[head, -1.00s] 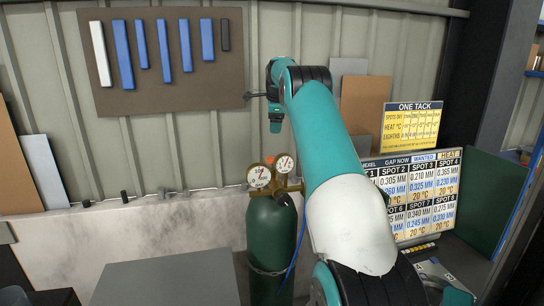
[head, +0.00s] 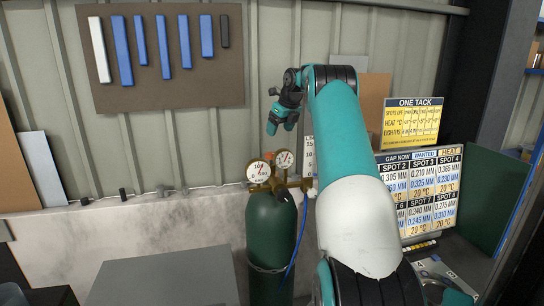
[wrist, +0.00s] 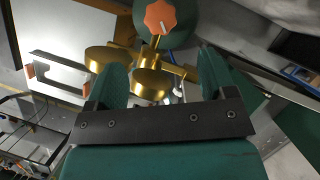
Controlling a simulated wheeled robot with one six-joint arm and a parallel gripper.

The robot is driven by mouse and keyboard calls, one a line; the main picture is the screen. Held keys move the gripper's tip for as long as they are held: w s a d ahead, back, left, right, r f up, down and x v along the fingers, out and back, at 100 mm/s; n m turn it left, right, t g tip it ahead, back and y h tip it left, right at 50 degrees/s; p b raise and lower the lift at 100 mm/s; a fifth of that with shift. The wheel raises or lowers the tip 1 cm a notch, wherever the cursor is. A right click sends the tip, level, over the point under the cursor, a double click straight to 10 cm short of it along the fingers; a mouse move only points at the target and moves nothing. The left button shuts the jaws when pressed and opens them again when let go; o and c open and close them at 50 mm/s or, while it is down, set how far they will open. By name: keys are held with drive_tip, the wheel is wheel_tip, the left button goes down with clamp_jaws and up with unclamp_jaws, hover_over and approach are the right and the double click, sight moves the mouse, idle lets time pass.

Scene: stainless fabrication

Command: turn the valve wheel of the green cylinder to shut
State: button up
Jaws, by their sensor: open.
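The green cylinder (head: 270,235) stands upright against the low wall, with a brass regulator and two round gauges on top. Its valve wheel, a small orange lobed knob, shows at the top of the wrist view (wrist: 160,17), above the dark green cylinder top. In the head view only a trace of orange shows behind the gauges. My gripper (head: 281,128) is in the air above the gauges, pointing down. In the wrist view my two green fingers (wrist: 162,75) are apart with nothing held. The brass gauges lie beyond and between them, and the wheel lies past them.
A blue hose (head: 298,235) runs down the cylinder's right side. A grey surface (head: 165,278) stands at front left. Printed boards, including a yellow sign (head: 411,121), stand at right. A tool board (head: 160,95) hangs on the back wall.

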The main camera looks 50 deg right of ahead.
sight(271, 153)
drive_tip(key=p+x, duration=0.2)
drive_tip(key=x, duration=0.9)
